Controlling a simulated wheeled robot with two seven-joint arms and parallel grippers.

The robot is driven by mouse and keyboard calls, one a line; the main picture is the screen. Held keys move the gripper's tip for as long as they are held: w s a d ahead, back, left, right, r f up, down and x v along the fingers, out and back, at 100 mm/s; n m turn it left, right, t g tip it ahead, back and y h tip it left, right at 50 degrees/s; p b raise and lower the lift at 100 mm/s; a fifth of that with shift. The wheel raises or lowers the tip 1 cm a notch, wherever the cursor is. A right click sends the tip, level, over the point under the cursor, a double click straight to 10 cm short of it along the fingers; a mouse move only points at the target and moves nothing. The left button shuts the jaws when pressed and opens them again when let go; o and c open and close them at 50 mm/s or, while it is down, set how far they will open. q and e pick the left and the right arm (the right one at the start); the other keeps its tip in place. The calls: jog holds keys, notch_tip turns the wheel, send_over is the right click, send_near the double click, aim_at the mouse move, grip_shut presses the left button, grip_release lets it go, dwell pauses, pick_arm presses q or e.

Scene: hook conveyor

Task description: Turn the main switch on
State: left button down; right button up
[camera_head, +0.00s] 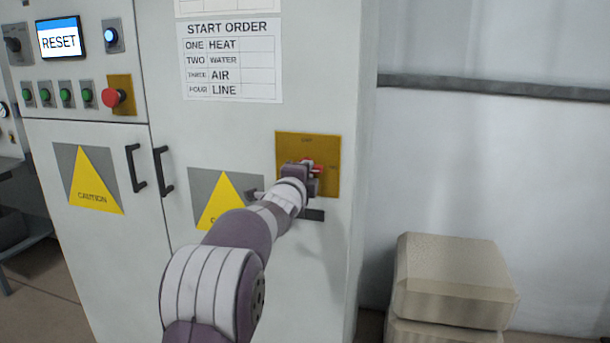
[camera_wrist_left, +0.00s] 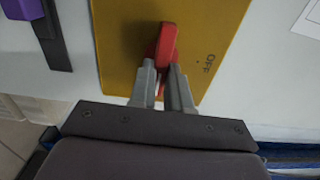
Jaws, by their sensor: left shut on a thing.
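The main switch is a red handle (camera_wrist_left: 166,47) on a yellow plate (camera_head: 293,148) on the right part of the grey cabinet front. In the head view only a bit of the red handle (camera_head: 317,168) shows past my gripper. My left gripper (camera_wrist_left: 163,84) is at the plate, with its two grey fingers shut on the red handle from both sides. The word OFF can be read on the plate in the left wrist view, beside the handle. My right gripper is in neither view.
A start order sheet (camera_head: 231,60) hangs above on the cabinet (camera_head: 200,135). Black door handles (camera_head: 163,172), caution signs (camera_head: 95,180), a RESET screen (camera_head: 58,38) and a red stop button (camera_head: 112,97) are to the left. Stacked boxes (camera_head: 452,280) stand on the floor at right.

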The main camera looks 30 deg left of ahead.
pick_arm(q)
jog(key=c, duration=1.1)
grip_release()
jog(key=b+v, duration=0.2)
jog(key=v, duration=1)
jog(key=shift+s+f, duration=0.1)
jog(key=shift+s, duration=0.25)
